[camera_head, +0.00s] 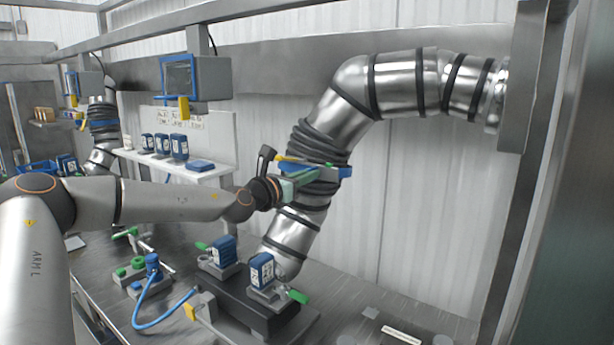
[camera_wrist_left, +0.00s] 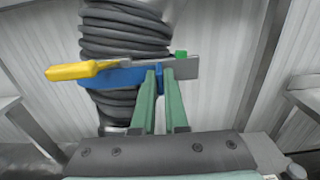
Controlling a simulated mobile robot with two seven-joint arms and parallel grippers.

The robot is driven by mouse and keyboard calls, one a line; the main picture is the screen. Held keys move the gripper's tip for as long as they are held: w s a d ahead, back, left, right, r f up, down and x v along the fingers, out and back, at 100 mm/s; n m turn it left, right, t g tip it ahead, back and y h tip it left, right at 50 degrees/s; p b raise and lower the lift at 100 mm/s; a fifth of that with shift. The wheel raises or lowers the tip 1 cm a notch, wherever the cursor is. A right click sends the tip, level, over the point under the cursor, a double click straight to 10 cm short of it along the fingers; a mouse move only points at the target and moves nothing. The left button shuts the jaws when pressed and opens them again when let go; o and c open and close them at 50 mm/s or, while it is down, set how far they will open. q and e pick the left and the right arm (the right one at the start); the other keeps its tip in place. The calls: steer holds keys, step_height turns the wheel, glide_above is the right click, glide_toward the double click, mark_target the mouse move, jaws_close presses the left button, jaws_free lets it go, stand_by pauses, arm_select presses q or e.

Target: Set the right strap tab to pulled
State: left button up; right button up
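A black ribbed flexible sleeve (camera_head: 320,142) joins the bright metal duct in the head view. A blue strap (camera_head: 328,169) goes around it, with a yellow lever (camera_head: 290,160) at its left. In the left wrist view the blue strap (camera_wrist_left: 122,77) lies across the ribbed sleeve, with a yellow handle (camera_wrist_left: 80,70), a grey bar (camera_wrist_left: 185,62) and a small green piece (camera_wrist_left: 181,54). My left gripper (camera_wrist_left: 160,76) has its two green fingers close together at the strap's right end, with a blue tab (camera_wrist_left: 159,82) between the tips, seemingly pinched. My right gripper is not in view.
Blue labelled units (camera_head: 261,270) stand on a dark block (camera_head: 232,301) below the sleeve, with a blue hose (camera_head: 150,322) beside it. A blue-framed box (camera_head: 212,80) hangs at upper left. A second, smaller duct (camera_head: 103,130) stands farther left. The bench right of the block looks mostly clear.

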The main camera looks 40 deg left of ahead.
arm_select(q)
jaws_close()
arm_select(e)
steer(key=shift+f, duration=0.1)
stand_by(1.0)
